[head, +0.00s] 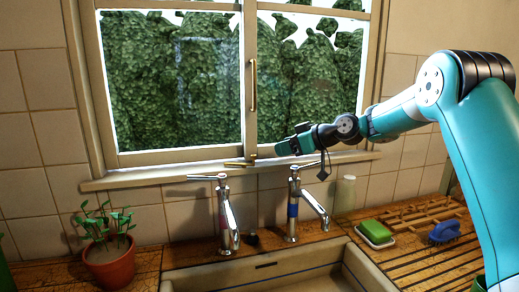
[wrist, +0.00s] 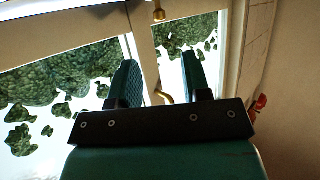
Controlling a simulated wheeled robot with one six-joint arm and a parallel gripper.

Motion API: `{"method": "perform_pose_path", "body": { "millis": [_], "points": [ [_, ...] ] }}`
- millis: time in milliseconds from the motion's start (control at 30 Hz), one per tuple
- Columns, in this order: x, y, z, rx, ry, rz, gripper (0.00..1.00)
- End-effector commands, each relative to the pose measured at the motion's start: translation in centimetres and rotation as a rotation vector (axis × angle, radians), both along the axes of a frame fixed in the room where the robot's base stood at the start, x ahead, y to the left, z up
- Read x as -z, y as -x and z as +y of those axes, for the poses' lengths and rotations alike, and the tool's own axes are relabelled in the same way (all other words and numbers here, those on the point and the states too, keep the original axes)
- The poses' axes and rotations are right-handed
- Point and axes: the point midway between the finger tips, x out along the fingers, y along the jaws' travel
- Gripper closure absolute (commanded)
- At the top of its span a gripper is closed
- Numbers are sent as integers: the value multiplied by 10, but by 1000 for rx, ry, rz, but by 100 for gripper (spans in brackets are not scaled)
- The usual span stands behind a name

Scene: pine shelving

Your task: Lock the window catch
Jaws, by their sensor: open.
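The window catch (head: 240,164) is a small brass piece low on the window, where the two sashes meet just above the sill. In the head view its lever lies roughly level, pointing left. My gripper (head: 284,146) is just right of the catch and a little above it, apart from it. In the wrist view the two teal fingers of my gripper (wrist: 160,75) are spread, with nothing between them held. A brass knob, apparently part of the catch (wrist: 158,14), shows beyond the fingertips at the top. The window (head: 175,80) looks closed.
A vertical brass handle (head: 253,85) stands on the right sash above the catch. Two chrome taps, left (head: 226,215) and right (head: 294,205), rise below the sill (head: 130,179). A potted plant (head: 110,262), green soap (head: 375,231) and blue brush (head: 444,232) flank the sink (head: 270,275).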

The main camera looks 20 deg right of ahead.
Motion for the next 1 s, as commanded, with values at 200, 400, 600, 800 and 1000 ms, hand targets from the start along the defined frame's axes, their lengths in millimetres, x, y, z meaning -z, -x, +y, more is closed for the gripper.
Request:
{"method": "perform_pose_path", "body": {
  "millis": [200, 400, 600, 800, 1000],
  "points": [
    [16, -32, 34, -4, 0, 2, 56],
    [29, -52, 54, -1, 0, 2, 56],
    [35, -59, 61, 0, 1, 1, 56],
    [36, -60, 62, 0, 1, 1, 56],
    [36, -60, 62, 0, 1, 1, 88]
  ]
}}
